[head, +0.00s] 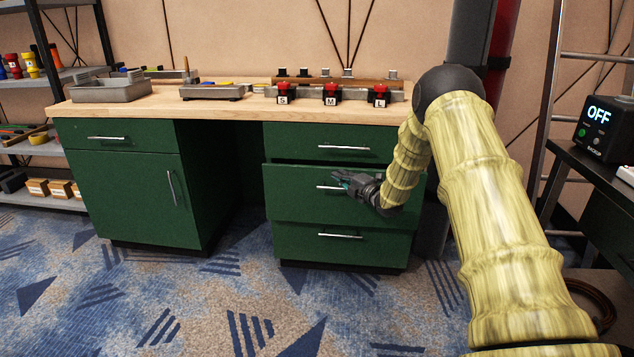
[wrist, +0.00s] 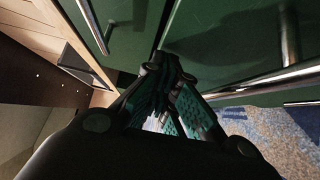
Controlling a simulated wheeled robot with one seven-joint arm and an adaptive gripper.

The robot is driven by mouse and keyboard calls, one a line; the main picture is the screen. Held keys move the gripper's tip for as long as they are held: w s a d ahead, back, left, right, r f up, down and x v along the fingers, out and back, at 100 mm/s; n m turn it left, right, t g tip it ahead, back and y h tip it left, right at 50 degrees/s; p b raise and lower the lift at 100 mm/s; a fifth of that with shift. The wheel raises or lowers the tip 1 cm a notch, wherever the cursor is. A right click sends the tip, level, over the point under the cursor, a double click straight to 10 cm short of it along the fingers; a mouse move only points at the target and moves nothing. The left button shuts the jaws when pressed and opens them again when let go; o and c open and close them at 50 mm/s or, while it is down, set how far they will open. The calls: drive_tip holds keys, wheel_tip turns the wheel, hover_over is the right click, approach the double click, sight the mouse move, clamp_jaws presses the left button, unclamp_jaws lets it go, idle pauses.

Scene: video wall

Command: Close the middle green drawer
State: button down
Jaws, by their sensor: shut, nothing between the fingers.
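The middle green drawer (head: 300,198) sits in the right-hand cabinet under the workbench, between the top drawer (head: 290,144) and the bottom drawer (head: 300,244). It stands out past the others, with a dark gap along its top edge. My gripper (head: 338,178) is shut and empty at the drawer's front, over part of its metal handle (head: 324,187). The gripper hides the right part of that handle. In the wrist view my shut fingers (wrist: 170,68) point at green panels. I cannot tell whether they touch.
The wooden worktop (head: 225,107) above holds a grey tray (head: 108,90) and several red-topped items. A black table with an OFF display (head: 599,115) stands at the right. A shelf rack is at the left. The carpet in front of the cabinets is clear.

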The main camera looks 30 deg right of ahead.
drive_tip(key=shift+w+d, duration=0.35)
drive_tip(key=shift+w, duration=0.05)
drive_tip(key=shift+a, duration=0.1)
